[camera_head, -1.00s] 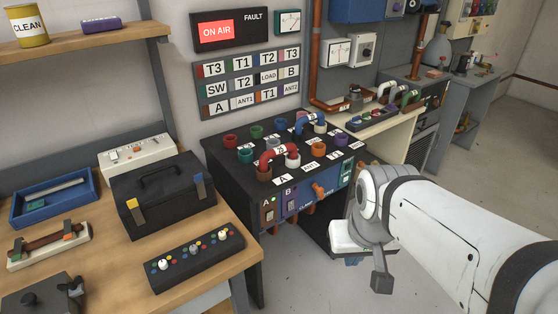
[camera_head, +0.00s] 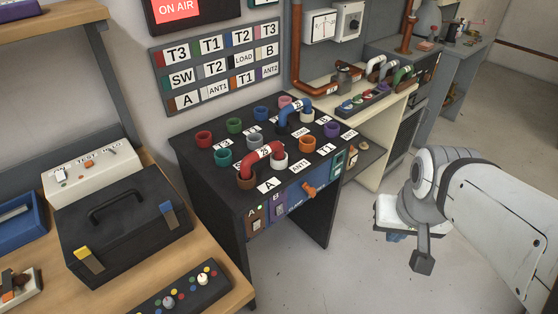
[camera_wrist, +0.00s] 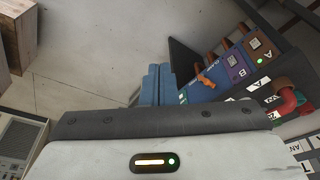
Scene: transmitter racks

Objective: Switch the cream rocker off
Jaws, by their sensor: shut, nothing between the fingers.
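I cannot pick out a cream rocker with certainty in either view. The patch desk (camera_head: 215,215) has a front panel with a brown plate A (camera_head: 255,222) and a purple plate B (camera_head: 279,208), each with a small switch. In the wrist view, plate A (camera_wrist: 262,49) and plate B (camera_wrist: 237,68) show at the upper right, with a green lamp on A. A cream box (camera_head: 92,172) with small controls stands on the left bench. My gripper (camera_head: 396,237) is in front and to the right of the desk, apart from it. Its blue fingers (camera_wrist: 157,72) are together and empty.
An orange lever (camera_head: 309,190) sticks out of the blue front section. Red and blue pipe links (camera_head: 262,155) arch over the desk top. A black toolbox (camera_head: 120,225) and a knob panel (camera_head: 180,298) occupy the wooden bench. Floor (camera_head: 345,270) between desk and arm is clear.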

